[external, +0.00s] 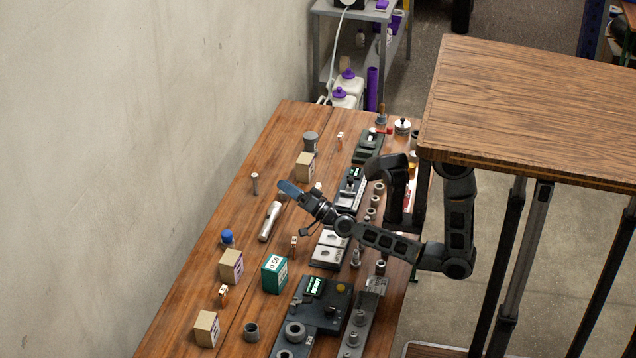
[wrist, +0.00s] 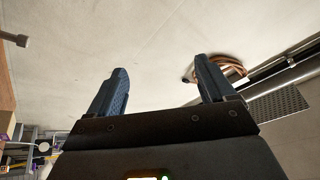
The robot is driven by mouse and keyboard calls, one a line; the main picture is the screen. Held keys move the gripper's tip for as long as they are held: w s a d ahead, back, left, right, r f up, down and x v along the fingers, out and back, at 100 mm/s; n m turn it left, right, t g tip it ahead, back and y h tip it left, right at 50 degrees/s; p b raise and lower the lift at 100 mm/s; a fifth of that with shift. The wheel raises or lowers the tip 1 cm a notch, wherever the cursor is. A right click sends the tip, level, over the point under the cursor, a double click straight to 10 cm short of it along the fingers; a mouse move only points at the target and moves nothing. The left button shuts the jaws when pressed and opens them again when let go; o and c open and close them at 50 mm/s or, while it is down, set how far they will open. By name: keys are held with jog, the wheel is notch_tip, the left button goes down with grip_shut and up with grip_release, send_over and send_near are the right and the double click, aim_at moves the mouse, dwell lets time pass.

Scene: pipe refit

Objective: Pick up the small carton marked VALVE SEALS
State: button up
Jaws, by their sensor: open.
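Three tan cartons stand on the wooden bench: one at the back (external: 305,167), one at the middle left (external: 231,267) and one at the front left (external: 206,329). Their labels are too small to read, so I cannot tell which is marked VALVE SEALS. My gripper (external: 287,188) is raised above the bench, in front of the back carton in the external view, and touches no carton that I can see. In the wrist view my gripper (wrist: 160,72) is open and empty, with its two blue fingers apart.
A green box (external: 274,274) stands right of the middle carton. A silver cylinder (external: 270,221) lies below my gripper. Dark fixtures (external: 313,305) line the bench's right side. A wooden-topped table (external: 530,105) stands right. The wrist view shows wall and a coiled hose (wrist: 232,69).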

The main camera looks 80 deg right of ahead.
jog(key=w+d+r+m+h+b, duration=0.1)
jog(key=w+r+m+h+b, duration=0.3)
jog(key=w+r+m, duration=0.8)
jog(key=m+g+h+p, duration=0.2)
jog(key=m+g+h, duration=0.9)
jog(key=m+g, duration=1.15)
send_over(302, 165)
jog(key=w+a, duration=0.2)
jog(key=w, duration=0.2)
notch_tip(302, 165, down, 19)
jog(key=m+t, duration=0.3)
jog(key=t, duration=0.1)
jog(key=s+f+m+g, duration=0.1)
jog(key=f+m, duration=0.1)
jog(key=s+d+f+m+g+y, duration=0.1)
jog(key=f+m+g, duration=0.1)
jog(key=f, duration=0.1)
jog(key=s+d+f+m+g, duration=0.1)
jog(key=s+f+m, duration=0.1)
jog(key=f, duration=0.1)
jog(key=shift+s+d+f, duration=0.1)
jog(key=shift+d, duration=2.2)
jog(key=c, duration=1.1)
